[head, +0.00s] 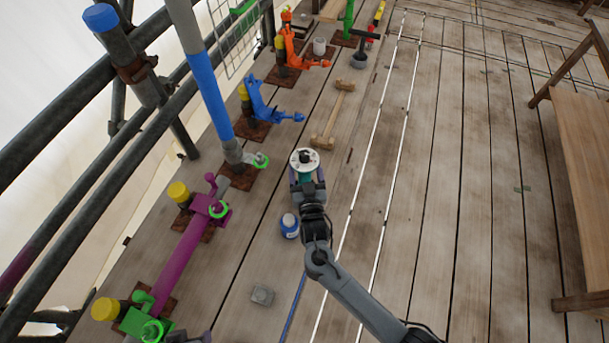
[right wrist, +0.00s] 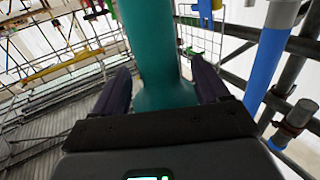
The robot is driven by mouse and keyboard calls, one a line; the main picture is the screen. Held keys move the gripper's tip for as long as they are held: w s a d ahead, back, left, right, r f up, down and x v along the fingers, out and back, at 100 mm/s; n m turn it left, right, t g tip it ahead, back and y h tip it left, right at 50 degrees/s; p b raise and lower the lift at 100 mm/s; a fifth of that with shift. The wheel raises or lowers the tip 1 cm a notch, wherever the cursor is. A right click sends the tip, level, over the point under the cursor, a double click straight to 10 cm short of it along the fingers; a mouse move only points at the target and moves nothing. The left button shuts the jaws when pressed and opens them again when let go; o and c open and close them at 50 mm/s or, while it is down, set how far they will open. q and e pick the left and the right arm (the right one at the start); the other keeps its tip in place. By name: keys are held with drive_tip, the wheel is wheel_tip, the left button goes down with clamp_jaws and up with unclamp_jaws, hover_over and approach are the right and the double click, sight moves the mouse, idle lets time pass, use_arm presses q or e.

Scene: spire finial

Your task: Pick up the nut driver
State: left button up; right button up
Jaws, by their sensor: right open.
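A teal, round-bodied piece (head: 305,176) with a pale disc (head: 303,160) at its top stands over the planks in the middle of the head view. It may be the nut driver, but I cannot tell for certain. My right gripper (head: 307,188) is open around it, one finger on each side. In the right wrist view the teal body (right wrist: 158,50) rises between the two dark fingers (right wrist: 160,88), with a gap showing beside the fingers. Its lower end flares and is partly hidden by the gripper's palm. My left gripper is not in view.
A blue-and-white container (head: 289,225) and a grey block (head: 262,295) are nearer. Coloured clamp fixtures (head: 262,105) and scaffold tubes (head: 100,170) line the left. A bench (head: 580,150) stands right; the planks between are clear.

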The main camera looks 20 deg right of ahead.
clamp_jaws()
drive_tip(key=shift+r, duration=0.15)
idle(0.6)
